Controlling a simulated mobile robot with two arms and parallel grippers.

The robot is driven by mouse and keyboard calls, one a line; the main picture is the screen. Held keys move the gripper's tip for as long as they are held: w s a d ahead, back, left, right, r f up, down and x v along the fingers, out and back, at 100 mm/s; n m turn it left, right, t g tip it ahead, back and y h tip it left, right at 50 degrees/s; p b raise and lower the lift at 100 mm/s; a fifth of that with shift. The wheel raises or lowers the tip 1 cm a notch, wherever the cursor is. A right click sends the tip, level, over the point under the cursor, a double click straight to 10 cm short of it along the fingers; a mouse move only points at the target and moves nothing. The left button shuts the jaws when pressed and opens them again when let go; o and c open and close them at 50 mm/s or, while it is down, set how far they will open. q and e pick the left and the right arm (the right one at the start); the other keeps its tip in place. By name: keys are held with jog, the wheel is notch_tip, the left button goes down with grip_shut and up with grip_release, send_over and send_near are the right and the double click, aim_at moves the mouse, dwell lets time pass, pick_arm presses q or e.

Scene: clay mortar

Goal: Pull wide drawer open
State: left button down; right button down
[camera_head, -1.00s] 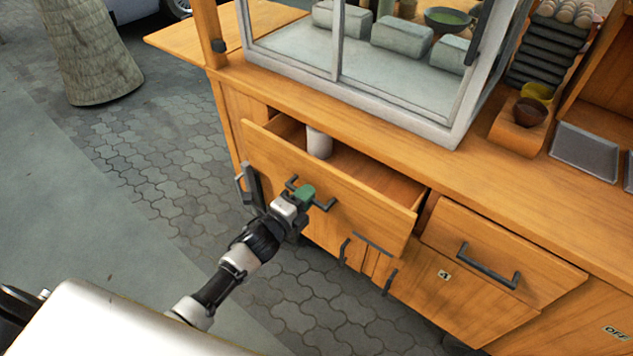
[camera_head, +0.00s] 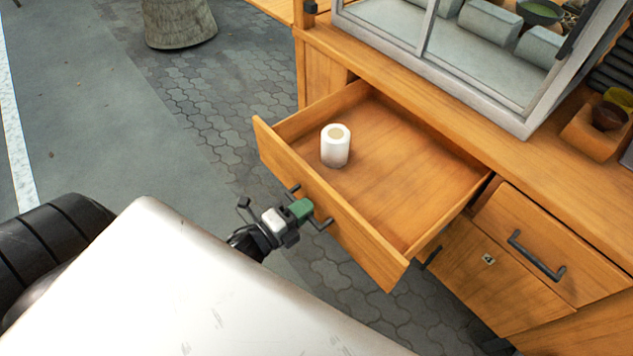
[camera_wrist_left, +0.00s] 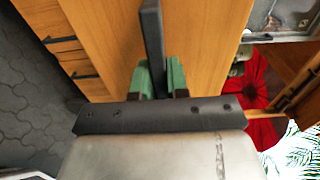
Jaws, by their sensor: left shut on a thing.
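The wide wooden drawer (camera_head: 335,214) stands pulled well out of the cart, and its inside shows. A white roll (camera_head: 335,146) stands upright in it near the left front. My left gripper (camera_head: 303,211) is at the drawer's dark bar handle (camera_head: 322,224), its green fingertips closed around the bar. In the left wrist view the dark handle (camera_wrist_left: 153,45) runs between the two green fingers (camera_wrist_left: 159,80), with the drawer front (camera_wrist_left: 200,40) beyond. My right gripper is not in view.
A closed drawer (camera_head: 555,240) with its own handle is to the right, above a cabinet door (camera_head: 490,275). A glass display case (camera_head: 450,60) stands on the counter. Paved ground (camera_head: 220,110) is open to the left.

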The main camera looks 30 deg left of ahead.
pick_arm(q)
jog(key=shift+s+a, duration=0.15)
jog(key=shift+s, duration=0.25)
jog(key=c, duration=1.1)
grip_release()
jog(key=v, duration=1)
jog(key=shift+s+a+b, duration=0.15)
jog(key=shift+s+b, duration=0.15)
jog(key=shift+s, duration=0.1)
